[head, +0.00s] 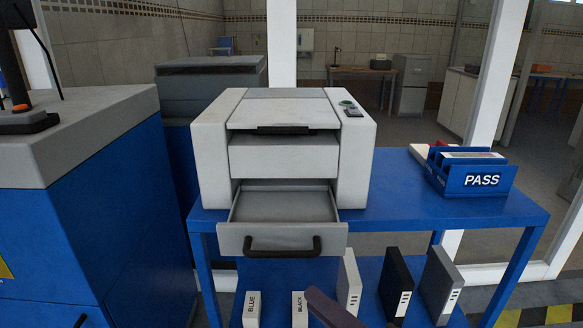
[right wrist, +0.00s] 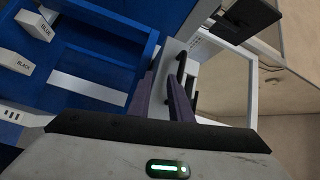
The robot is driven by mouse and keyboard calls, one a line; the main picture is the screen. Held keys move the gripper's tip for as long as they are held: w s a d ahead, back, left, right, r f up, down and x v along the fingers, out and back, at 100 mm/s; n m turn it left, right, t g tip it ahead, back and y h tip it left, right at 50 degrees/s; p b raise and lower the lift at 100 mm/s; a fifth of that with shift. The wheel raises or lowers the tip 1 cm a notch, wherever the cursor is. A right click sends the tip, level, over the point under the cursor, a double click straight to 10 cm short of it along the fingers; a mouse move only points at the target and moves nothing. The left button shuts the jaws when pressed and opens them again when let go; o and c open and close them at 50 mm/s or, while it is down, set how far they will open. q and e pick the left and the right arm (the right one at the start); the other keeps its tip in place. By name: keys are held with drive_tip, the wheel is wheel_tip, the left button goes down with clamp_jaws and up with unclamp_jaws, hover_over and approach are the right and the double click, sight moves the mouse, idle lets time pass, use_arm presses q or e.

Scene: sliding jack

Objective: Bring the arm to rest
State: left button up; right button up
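My right gripper (right wrist: 161,78) shows in the right wrist view with its two purple-grey fingers apart. I see nothing held between them. One of its fingers also shows at the bottom edge of the head view (head: 330,309), low in front of the drawer. The grey drawer (head: 282,238) of the white machine (head: 283,108) is pulled out. Its black handle (head: 282,248) is apart from the finger in the head view. In the right wrist view the dark handle (right wrist: 181,66) lies beyond the fingertips. My left gripper is not in view.
The machine stands on a blue table (head: 400,185). A blue PASS tray (head: 470,180) is on its right. Below, a shelf holds a box marked BLUE (head: 251,309), one marked BLACK (head: 299,309) and other upright boxes. A blue cabinet (head: 85,200) stands left.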

drive_tip(key=s+d+f+n+g+h, duration=0.1)
drive_tip(key=s+d+f+n+h, duration=0.15)
drive_tip(key=f, duration=0.65)
drive_tip(key=s+d+f+n+g+h, duration=0.1)
drive_tip(key=s+d+f+h, duration=0.15)
drive_tip(key=f, duration=0.75)
drive_tip(key=s+d+f+n+g+h, duration=0.1)
drive_tip(key=s+d+f+n+h, duration=0.1)
drive_tip(key=s+f, duration=0.3)
drive_tip(key=s+d+f+n+g+h, duration=0.2)
drive_tip(key=s+f, duration=0.3)
drive_tip(key=f, duration=0.4)
drive_tip(key=shift+s+d+n+h, duration=0.3)
drive_tip(key=shift+d+n+h, duration=0.1)
drive_tip(key=shift+d+n, duration=0.35)
